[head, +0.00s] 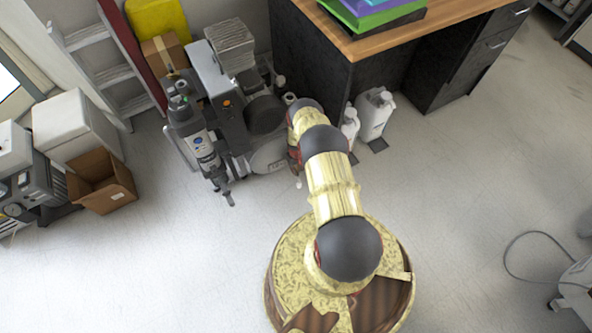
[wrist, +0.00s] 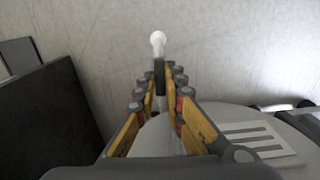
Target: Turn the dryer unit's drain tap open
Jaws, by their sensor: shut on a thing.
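The compressor and dryer assembly (head: 229,118) stands on the floor left of my arm, with a slim upright cylinder (head: 203,147) on its left side. In the wrist view my gripper (wrist: 163,84) reaches forward, with its yellow-padded fingers close together at the tips. They are shut on a slim dark lever (wrist: 159,70) with a white ball end (wrist: 158,38), which looks like the drain tap. The lever stands up beyond the fingertips. Its base and pivot are hidden by the fingers. In the head view my arm hides most of the gripper.
A desk (head: 440,45) stands behind and to the right, with white jugs (head: 374,115) on the floor beside it. A cardboard box (head: 103,181) and a ladder (head: 100,55) are on the left. In the wrist view a rounded grey housing (wrist: 225,118) with slots lies below right.

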